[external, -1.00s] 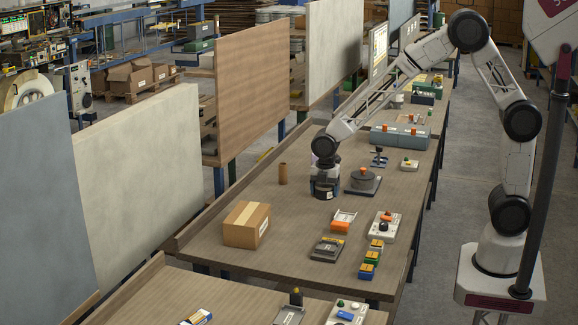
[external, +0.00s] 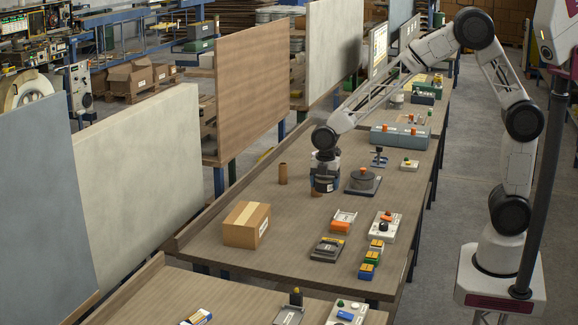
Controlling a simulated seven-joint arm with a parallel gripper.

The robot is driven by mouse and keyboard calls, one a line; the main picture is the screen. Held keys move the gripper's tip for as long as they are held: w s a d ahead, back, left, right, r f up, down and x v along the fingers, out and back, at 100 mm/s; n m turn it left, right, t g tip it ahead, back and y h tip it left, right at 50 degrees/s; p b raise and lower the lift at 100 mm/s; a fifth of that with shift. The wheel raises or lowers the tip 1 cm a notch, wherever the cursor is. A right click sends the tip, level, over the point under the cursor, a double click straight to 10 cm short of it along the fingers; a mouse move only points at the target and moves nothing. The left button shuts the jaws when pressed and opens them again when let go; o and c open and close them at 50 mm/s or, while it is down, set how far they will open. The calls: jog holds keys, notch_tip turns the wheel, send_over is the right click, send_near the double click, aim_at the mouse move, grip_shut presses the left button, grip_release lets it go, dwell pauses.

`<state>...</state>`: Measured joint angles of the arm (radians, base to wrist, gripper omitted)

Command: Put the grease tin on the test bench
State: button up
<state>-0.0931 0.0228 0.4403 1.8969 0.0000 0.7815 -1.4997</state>
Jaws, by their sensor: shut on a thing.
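No sign marks which surface is the test bench.
A brown tube (external: 283,174) stands left of my gripper, and a cardboard box (external: 246,224) sits nearer the front. Small devices (external: 327,249) lie in front; a blue-grey case (external: 400,136) stands behind.

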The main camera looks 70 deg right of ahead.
jog(key=r, duration=0.7)
jog(key=shift+w+a+r, duration=0.15)
jog(key=shift+a+r, duration=0.15)
jog(key=shift+a, duration=0.1)
jog(key=w+a, duration=0.5)
jog(key=a, duration=0.8)
jog(key=n, duration=0.2)
send_over(250, 307)
notch_tip(250, 307, down, 4)
jog(key=shift+f, duration=0.55)
jog(key=shift+f, duration=3.15)
